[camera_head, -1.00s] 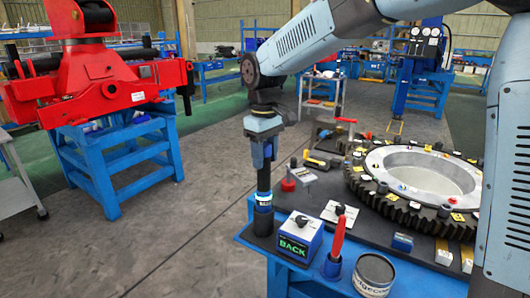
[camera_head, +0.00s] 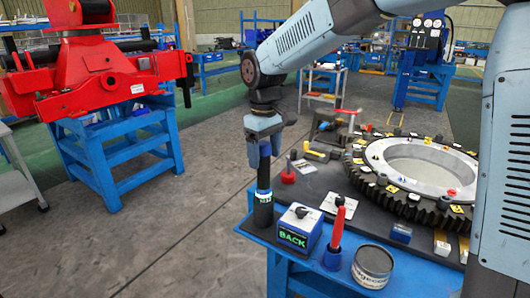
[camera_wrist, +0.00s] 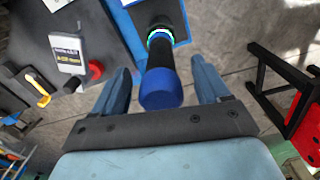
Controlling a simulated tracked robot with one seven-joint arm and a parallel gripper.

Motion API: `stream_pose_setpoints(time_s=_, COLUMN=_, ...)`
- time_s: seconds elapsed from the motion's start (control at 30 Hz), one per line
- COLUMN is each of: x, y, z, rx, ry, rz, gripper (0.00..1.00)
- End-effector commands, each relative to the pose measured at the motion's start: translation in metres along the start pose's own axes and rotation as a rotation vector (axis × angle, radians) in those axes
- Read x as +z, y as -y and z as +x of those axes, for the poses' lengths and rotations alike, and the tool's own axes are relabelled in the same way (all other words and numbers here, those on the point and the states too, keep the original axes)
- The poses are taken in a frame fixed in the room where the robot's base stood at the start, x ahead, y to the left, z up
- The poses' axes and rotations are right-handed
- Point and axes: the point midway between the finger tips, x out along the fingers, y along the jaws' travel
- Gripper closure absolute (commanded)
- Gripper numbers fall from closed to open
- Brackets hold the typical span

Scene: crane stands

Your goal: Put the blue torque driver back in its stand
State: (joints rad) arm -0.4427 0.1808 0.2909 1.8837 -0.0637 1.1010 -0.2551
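The torque driver (camera_head: 264,175) stands upright at the front left corner of the blue bench, its dark shaft above a lit blue-green ring. Below the ring is the black tube of its stand (camera_head: 263,214), and the driver's lower end is hidden in it. In the wrist view the driver's blue end cap (camera_wrist: 160,90) faces me, with the lit ring of the stand (camera_wrist: 158,37) beyond. My gripper (camera_head: 265,151) is above the stand, around the driver's top. In the wrist view its fingers (camera_wrist: 160,75) are spread, with a visible gap on both sides of the driver.
A box lettered BACK (camera_head: 299,229) stands right beside the stand. A red-handled tool in a blue holder (camera_head: 335,240) and a tin (camera_head: 372,267) are further right. A large gear ring (camera_head: 420,175) fills the bench behind.

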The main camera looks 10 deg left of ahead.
Motion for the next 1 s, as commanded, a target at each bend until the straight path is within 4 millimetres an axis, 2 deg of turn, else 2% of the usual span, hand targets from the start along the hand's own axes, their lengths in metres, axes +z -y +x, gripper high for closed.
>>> stream_pose_setpoints(time_s=0.43, x=0.000, y=0.000, z=-0.002, rx=0.000, ry=0.001, rz=0.000, gripper=0.25)
stream_pose_setpoints(time_s=1.0, x=0.000, y=0.000, z=-0.038, rx=0.000, ry=0.000, rz=0.000, gripper=0.25)
